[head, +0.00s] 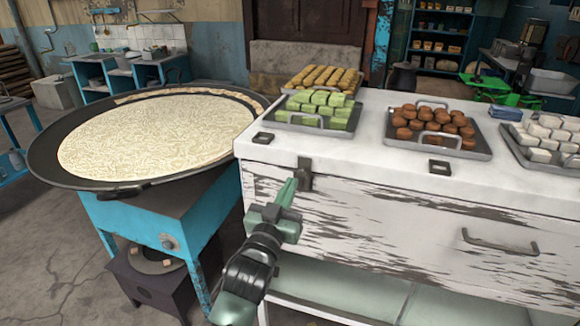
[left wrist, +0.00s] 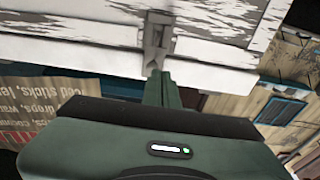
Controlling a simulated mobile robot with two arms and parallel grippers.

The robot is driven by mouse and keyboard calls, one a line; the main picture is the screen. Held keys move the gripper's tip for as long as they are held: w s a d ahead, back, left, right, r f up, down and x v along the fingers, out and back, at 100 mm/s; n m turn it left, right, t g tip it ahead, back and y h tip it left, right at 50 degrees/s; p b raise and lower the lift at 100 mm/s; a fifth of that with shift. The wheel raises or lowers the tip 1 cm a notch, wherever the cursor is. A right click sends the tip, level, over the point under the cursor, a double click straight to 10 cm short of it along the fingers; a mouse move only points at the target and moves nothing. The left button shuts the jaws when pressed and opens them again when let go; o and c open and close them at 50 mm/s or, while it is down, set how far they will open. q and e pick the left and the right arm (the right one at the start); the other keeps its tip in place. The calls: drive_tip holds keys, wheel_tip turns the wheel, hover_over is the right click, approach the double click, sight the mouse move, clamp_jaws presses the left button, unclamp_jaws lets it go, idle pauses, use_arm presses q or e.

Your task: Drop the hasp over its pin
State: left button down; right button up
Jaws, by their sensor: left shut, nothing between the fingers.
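The hasp (head: 305,170) is a small dark metal strap at the top front edge of the white chest (head: 400,218), near its left corner. In the left wrist view the hasp (left wrist: 156,38) shows as a grey metal piece against peeling white paint. I cannot make out its pin separately, nor whether the strap sits over it. My left gripper (head: 290,188) is shut and empty, its green fingers pointing up just below and left of the hasp. In the left wrist view the fingertips (left wrist: 160,78) are close under the hasp; contact cannot be told. My right gripper is out of view.
Trays of green sweets (head: 318,108), brown sweets (head: 434,127) and white sweets (head: 548,135) stand on the chest top. A drawer-type handle (head: 500,243) sticks out from the front. A wide pan (head: 60,178) on a blue stand (head: 165,225) is close on the left.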

use_arm(q)
drive_tip(key=shift+w+d+f, duration=0.15)
drive_tip(key=shift+w+f, duration=0.35)
drive_tip(key=shift+f, duration=0.3)
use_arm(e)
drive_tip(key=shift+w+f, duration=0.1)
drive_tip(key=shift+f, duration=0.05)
use_arm(q)
drive_tip(key=shift+w+f, duration=0.1)
